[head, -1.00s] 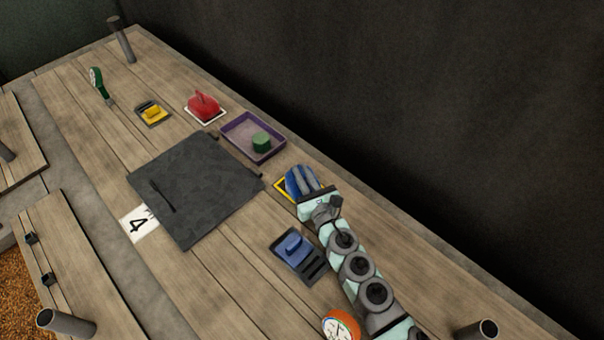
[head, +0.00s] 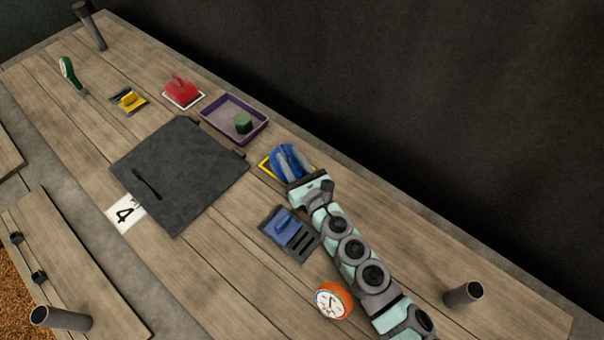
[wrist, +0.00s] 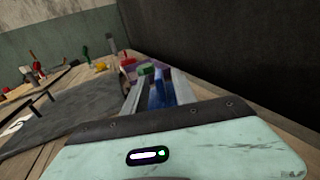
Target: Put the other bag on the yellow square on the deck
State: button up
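The blue bag (head: 286,158) rests on or just above the yellow square (head: 265,168), covering most of it; only the left edge of the square shows. My gripper (head: 283,165) reaches over the bag from the lower right, with one finger on each side. In the wrist view the blue bag (wrist: 159,96) stands between the spread fingers (wrist: 160,88), with a narrow gap at the left finger. The gripper looks open around it. The red bag (head: 181,91) sits on a white-edged square (head: 198,101) farther up the deck.
A purple tray (head: 213,127) with a green block (head: 243,122) lies beyond the blue bag. A dark mat (head: 180,175) lies to the left. A dark wall stands behind the deck.

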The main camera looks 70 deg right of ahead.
jog(key=v, duration=0.9)
jog(key=shift+p, duration=0.3)
jog(key=shift+a, duration=0.1)
jog(key=shift+s, duration=0.1)
